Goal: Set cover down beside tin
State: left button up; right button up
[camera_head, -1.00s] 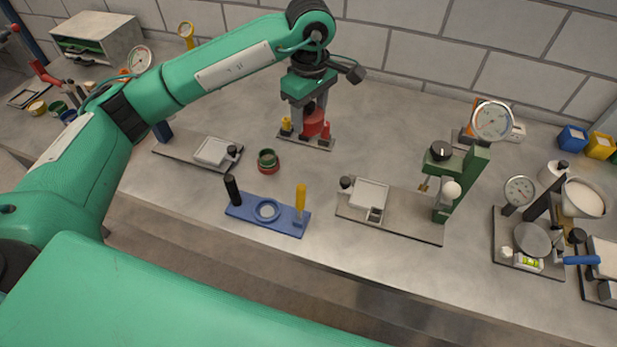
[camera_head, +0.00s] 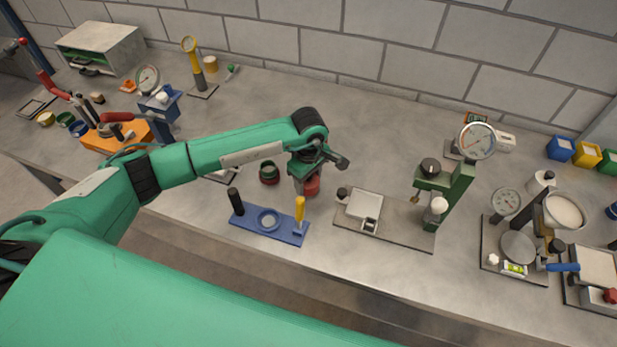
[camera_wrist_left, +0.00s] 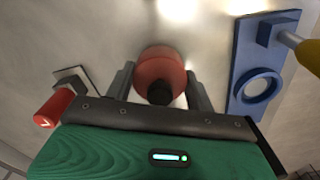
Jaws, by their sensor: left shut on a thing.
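The cover is a round red piece with a black knob; it shows in the wrist view (camera_wrist_left: 160,75) and partly in the head view (camera_head: 312,187). My left gripper (camera_head: 308,182) is shut on it, a finger on each side. I cannot tell whether the cover touches the bench. My right gripper is not in view.
A blue plate (camera_head: 245,230) with a ring, a black post and a yellow handle lies in front. A grey plate (camera_head: 405,228) with a green press stands to the right. In the wrist view, a red handle (camera_wrist_left: 52,108) stands left of the gripper. Bare bench lies behind the gripper.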

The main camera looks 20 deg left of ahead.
pick_arm(q)
jog(key=shift+f, duration=0.65)
jog(key=o, duration=1)
jog(key=shift+c, duration=0.2)
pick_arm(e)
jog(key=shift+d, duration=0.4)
pick_arm(q)
jog(key=shift+r, duration=0.1)
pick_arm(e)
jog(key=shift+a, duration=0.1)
